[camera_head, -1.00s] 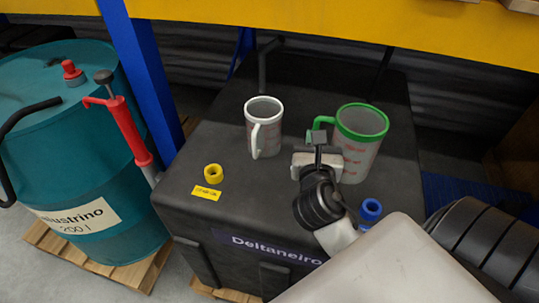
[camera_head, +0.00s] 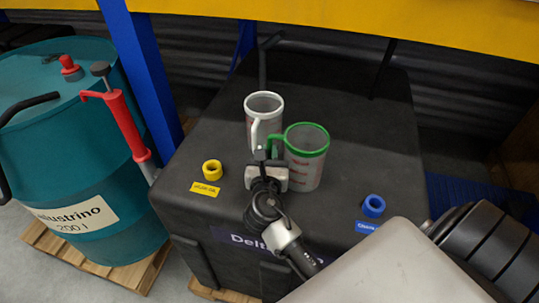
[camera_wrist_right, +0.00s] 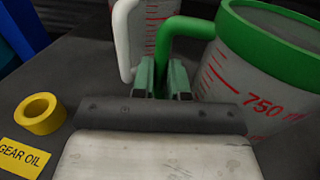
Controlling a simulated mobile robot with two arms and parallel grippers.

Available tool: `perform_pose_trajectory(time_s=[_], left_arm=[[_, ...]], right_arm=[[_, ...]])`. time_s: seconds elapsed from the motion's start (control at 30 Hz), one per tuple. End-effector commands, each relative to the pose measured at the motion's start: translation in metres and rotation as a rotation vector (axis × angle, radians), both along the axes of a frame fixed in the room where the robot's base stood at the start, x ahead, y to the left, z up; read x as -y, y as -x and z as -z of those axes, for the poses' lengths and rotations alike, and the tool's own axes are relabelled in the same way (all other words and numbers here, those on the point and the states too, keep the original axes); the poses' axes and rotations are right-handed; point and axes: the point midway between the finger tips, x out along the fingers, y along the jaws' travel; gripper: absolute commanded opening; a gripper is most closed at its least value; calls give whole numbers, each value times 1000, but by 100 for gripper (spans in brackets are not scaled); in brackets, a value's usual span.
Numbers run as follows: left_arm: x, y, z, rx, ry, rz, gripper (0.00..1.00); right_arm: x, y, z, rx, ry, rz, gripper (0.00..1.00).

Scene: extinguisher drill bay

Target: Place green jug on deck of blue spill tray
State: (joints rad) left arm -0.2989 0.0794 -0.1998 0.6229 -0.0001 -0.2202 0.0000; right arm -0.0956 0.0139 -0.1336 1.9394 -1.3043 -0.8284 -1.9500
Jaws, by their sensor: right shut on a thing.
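The green jug (camera_head: 308,168), a clear measuring jug with green rim and handle and red marks, is upright over the middle of the black box top; I cannot tell whether it touches. My right gripper (camera_head: 265,158) is shut on its green handle, on the jug's left side. In the right wrist view the jug (camera_wrist_right: 265,75) is at the right and the gripper's fingers (camera_wrist_right: 165,78) close on the handle's lower part. A dark blue slatted surface (camera_head: 470,190) shows at the right, partly hidden by my arm; I cannot tell if it is the spill tray. My left gripper is out of view.
A white-rimmed jug (camera_head: 263,112) stands close behind the green one. The black box (camera_head: 370,120) bears a yellow ring (camera_head: 212,170) and a blue ring (camera_head: 373,205) near its front. A teal drum (camera_head: 75,170) with a red pump and a blue post (camera_head: 148,80) are left.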

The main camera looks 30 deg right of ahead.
Motion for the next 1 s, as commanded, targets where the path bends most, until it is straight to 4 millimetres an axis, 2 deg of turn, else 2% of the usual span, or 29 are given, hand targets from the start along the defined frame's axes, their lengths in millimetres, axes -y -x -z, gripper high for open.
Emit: perform_pose_trajectory(time_s=[0.3,0.33,0.5,0.8,1.0], left_arm=[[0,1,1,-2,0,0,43],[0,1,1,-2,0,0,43],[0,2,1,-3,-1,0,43],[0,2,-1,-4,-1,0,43],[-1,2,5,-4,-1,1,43]], right_arm=[[0,0,2,0,1,0,0],[0,0,3,1,1,0,15],[0,0,2,0,0,0,39],[0,1,-2,0,0,0,39],[-20,26,1,-1,-2,-1,39]])
